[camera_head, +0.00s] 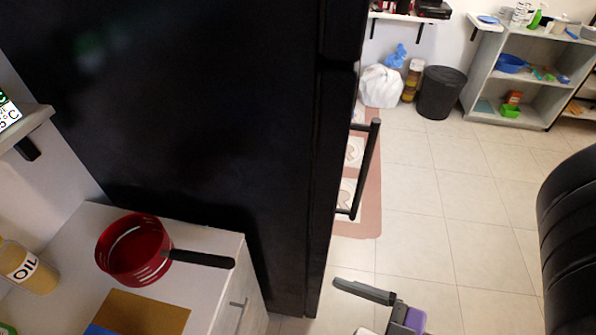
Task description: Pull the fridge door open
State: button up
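The tall black fridge (205,110) fills the left and middle of the view, with its side toward me. Its front edge shows a seam near the top between two doors. The lower fridge door (328,190) looks closed, seen nearly edge-on. Its black vertical bar handle (370,165) sticks out to the right. Part of my gripper (368,292) shows at the bottom edge, with a dark grey finger-like piece and a purple part. It is apart from the handle, lower in the picture. The rest of it is cut off, so its opening cannot be told.
A counter (205,238) at lower left holds a red pot (135,250) and an oil bottle (28,268). A pinkish mat (368,205) lies by the fridge. Tiled floor (450,200) is clear. A bin (440,92), white bag (380,87) and shelf (545,85) stand behind. A black object (572,230) is at right.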

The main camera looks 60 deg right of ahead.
aim_at(337, 82)
jog(key=l+z, duration=0.95)
